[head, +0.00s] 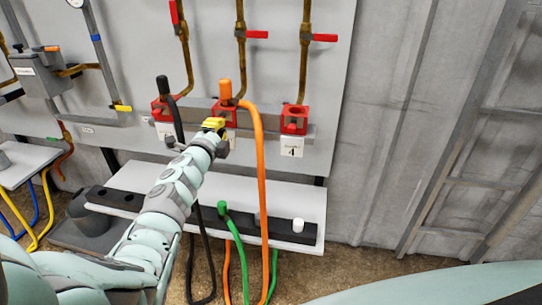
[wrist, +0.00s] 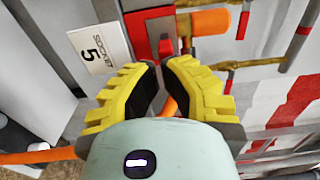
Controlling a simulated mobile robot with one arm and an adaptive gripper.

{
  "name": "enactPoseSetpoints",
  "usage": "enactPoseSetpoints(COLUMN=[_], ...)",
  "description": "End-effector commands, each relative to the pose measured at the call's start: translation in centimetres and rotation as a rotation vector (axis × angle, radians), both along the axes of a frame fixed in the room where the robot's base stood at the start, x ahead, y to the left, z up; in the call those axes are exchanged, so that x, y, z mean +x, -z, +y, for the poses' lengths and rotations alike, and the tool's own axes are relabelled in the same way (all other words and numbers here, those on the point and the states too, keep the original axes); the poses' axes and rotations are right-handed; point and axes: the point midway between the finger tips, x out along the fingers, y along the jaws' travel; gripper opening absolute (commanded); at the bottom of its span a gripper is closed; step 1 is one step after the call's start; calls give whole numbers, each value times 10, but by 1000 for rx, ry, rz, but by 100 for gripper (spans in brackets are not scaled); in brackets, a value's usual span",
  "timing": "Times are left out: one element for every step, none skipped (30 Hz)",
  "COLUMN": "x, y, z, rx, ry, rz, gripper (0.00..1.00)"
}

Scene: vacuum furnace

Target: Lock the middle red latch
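The middle red socket block (head: 225,115) on the wall panel has an orange plug (head: 225,90) standing in its top. In the head view my gripper (head: 214,124) is in front of its lower left part and hides the latch there. In the wrist view the red block (wrist: 142,32) lies just beyond the fingers, with a small red latch tab (wrist: 166,48) right at the fingertips. My gripper (wrist: 161,63) has its yellow fingertips close together, with a narrow gap. Whether they touch or pinch the tab cannot be made out.
A left red block (head: 160,110) holds a black plug (head: 162,84); a right red block (head: 294,121) is empty above a label. An orange cable (head: 260,180) hangs right of my arm. A white shelf (head: 310,190) with a green plug (head: 222,208) juts out below.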

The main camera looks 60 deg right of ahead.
Motion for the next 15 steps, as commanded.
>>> enactPoseSetpoints(x=[-1, -1, 0, 0, 0, 1, 2, 3, 4, 5, 6, 7, 7, 8, 8], y=[0, 0, 0, 0, 0, 1, 1, 1, 2, 3, 3, 2, 1, 0, 0], z=[0, 0, 0, 0, -1, -2, -3, -4, -6, -8, -10, -13, -15, -16, -17], rx=[0, 0, 0, 0, 0, 0, 0, 0, 1, 2, 2, 0, -1, -2, -1], ry=[1, 1, 1, 1, 0, -1, -1, -2, -3, -4, -4, -4, -3, -3, -2], rz=[0, 0, 0, 0, 1, 1, 1, 2, 4, 4, 4, 2, 2, 1, 2], gripper=[0, 0, 0, 0, 0, 0, 0, 0, 0, 0, 0, 0, 0, 0, 0])
